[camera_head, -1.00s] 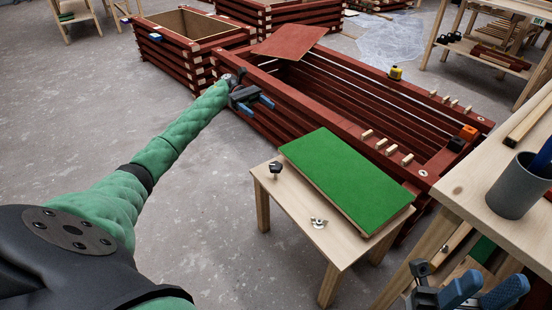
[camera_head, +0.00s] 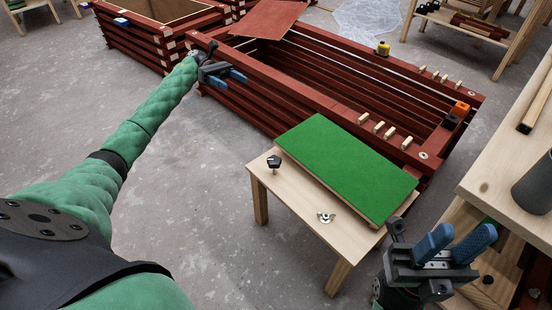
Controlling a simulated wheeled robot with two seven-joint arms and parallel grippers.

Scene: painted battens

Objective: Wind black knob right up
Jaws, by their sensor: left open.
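A black knob (camera_head: 274,161) with a pale metal part below it sits on the near-left corner of the small wooden table (camera_head: 256,174). My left gripper (camera_head: 238,80) is at the near-left end of the long red slatted box (camera_head: 300,96), beyond the table and apart from the knob. Its blue fingers are open, with nothing seen between them. My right gripper (camera_head: 454,243) is at the lower right, right of the table. Its blue fingers stand apart and empty, pointing up in the picture.
A green board (camera_head: 345,168) covers much of the small table, and a metal wing nut (camera_head: 326,217) lies in front of it. Short wooden pegs (camera_head: 378,127), an orange block (camera_head: 460,109) and a yellow item (camera_head: 383,48) are on the red box. A workbench (camera_head: 500,175) stands at right.

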